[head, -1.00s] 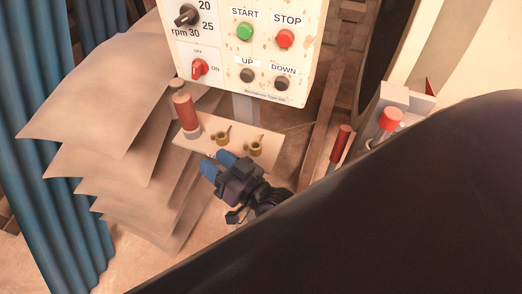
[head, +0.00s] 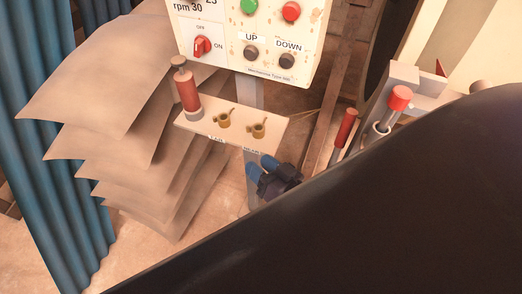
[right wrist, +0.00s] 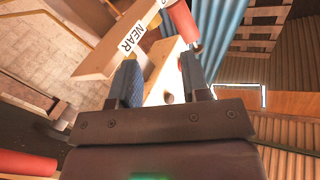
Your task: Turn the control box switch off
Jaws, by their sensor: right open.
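The control box (head: 245,50) is a worn cream panel at the top of the head view, its upper part cut off by the frame. Its red switch (head: 202,46) sits at the lower left, with OFF above and ON to the right; I cannot tell exactly where the knob points. My right gripper (head: 261,166) is open with blue fingertips, below and right of the switch and clear of it, near the front edge of the small shelf. It also shows in the right wrist view (right wrist: 160,82), nothing held. My left gripper is not in view.
Stacked sheets (head: 110,80) and a blue corrugated panel (head: 45,150) stand left. Red-handled levers (head: 345,128) stand right. My dark arm covers the lower right.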

